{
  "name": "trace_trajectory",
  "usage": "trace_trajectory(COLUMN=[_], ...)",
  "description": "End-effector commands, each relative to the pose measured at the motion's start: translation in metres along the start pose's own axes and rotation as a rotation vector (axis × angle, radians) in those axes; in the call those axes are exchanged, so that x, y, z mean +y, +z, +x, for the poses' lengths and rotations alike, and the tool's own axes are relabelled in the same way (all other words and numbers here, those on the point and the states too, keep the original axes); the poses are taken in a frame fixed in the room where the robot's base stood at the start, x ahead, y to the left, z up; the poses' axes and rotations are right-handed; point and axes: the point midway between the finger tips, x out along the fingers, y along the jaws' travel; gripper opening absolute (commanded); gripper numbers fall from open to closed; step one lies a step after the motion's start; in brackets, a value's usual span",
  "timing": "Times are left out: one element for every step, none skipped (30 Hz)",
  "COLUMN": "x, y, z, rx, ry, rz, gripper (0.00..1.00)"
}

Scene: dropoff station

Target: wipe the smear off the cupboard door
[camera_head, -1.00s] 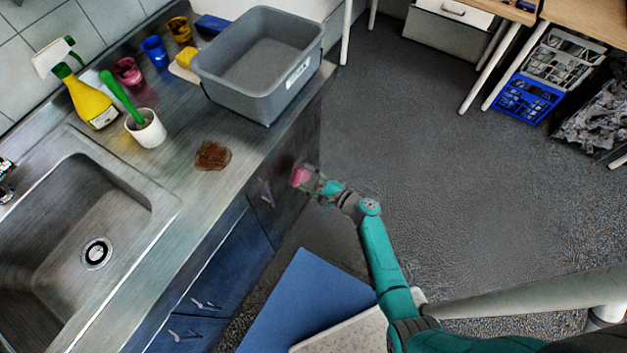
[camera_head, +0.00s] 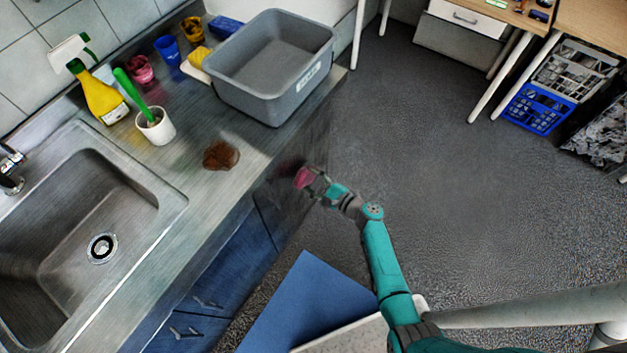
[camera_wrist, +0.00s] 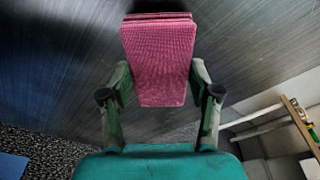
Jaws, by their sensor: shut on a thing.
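My gripper (camera_head: 318,186) is shut on a folded pink cloth (camera_head: 303,178), close to the front of the cupboard under the counter. In the wrist view the cloth (camera_wrist: 160,62) sticks out between the two fingers of my gripper (camera_wrist: 160,88), its far end at or very near a dark, streaky surface. I cannot tell whether it touches. The cupboard door (camera_head: 272,205) beside the cloth is dark blue to grey, seen at a steep angle. Another blue door (camera_head: 228,262) lies nearer the sink. I cannot make out a smear on the door; the cloth and gripper may hide it.
On the steel counter stand a grey tub (camera_head: 262,100), a white cup with a green-handled brush (camera_head: 155,128), a yellow spray bottle (camera_head: 102,98) and a brown patch (camera_head: 220,155). A blue mat (camera_head: 305,305) lies below. Floor to the right is open.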

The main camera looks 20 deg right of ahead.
Motion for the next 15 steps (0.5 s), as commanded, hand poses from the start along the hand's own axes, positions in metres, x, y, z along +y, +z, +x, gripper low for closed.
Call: trace_trajectory(x=[0.0,-0.0001,0.0,0.0,0.0,0.0,0.0,0.0,-0.0001,-0.0001,-0.0001,-0.0002,-0.0002,-0.0002,-0.0003], y=[0.0002,0.0003,0.0003,0.0004,0.0004,0.0005,0.0005,0.0006,0.0007,0.0008,0.0008,0.0009,0.001,0.0012,0.0013], z=[0.0011,0.0016,0.0022,0.0027,0.0032,0.0038,0.0043,0.0048,0.0055,0.006,0.0065,0.0072,0.0077,0.0082,0.0089], rx=[0.0,0.0,0.0,0.0,0.0,0.0,0.0,0.0,0.0,0.0,0.0,0.0,0.0,0.0,-0.001], ry=[0.0,0.0,0.0,0.0,0.0,0.0,0.0,0.0,0.0,0.0,0.0,0.0,0.0,0.0,0.0], rz=[0.0,0.0,0.0,0.0,0.0,0.0,0.0,0.0,0.0,0.0,0.0,0.0,0.0,0.0,0.0], gripper=[0.34,0.34,0.34,0.34,0.34,0.34,0.34,0.34,0.34,0.34,0.34,0.34,0.34,0.34,0.34])
